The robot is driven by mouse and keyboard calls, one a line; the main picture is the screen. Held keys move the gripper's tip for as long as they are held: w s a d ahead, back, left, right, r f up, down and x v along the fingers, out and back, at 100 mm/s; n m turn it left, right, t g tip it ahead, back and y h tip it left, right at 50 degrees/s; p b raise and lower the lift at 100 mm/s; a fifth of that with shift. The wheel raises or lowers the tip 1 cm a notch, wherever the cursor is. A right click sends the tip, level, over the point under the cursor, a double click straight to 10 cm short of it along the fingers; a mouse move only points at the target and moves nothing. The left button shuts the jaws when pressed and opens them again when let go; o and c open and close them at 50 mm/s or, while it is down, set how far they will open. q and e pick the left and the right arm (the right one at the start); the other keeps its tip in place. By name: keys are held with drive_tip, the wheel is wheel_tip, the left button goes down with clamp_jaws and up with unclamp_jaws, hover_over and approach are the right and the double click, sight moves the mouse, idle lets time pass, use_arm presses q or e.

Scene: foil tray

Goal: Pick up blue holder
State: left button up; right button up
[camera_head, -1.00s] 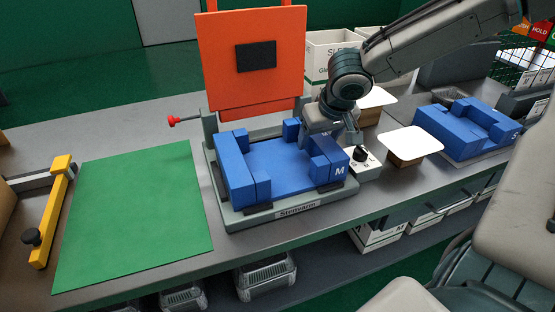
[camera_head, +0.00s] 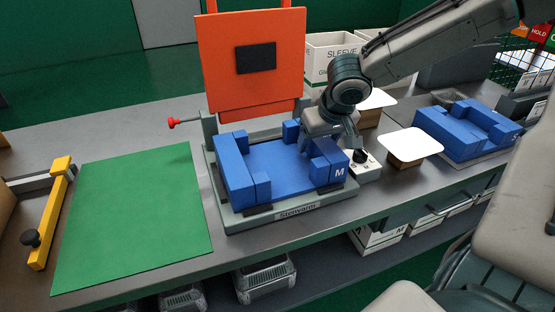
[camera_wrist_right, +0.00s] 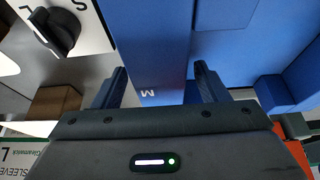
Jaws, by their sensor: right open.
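A blue holder (camera_head: 280,160) with raised end blocks lies in a grey press base marked with a white name. Its right block carries a white M. My right gripper (camera_head: 331,143) is at the holder's right block. In the right wrist view the gripper (camera_wrist_right: 160,85) is open, with one finger on each side of the blue block marked M (camera_wrist_right: 150,50). No closing on the block shows. A second blue holder (camera_head: 465,128), marked with a smaller letter, lies farther right on the bench. My left gripper does not show.
An orange press lid (camera_head: 250,60) stands raised behind the holder. A dial box (camera_head: 362,165) sits close on the right, with white-topped blocks (camera_head: 410,143) beyond. A red knob (camera_head: 173,122) sticks out left. A green mat (camera_head: 135,215) lies clear on the left.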

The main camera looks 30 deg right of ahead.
sight(329, 160)
drive_tip(key=c, duration=1.4)
drive_tip(key=shift+c, duration=0.2)
drive_tip(key=shift+r, duration=0.1)
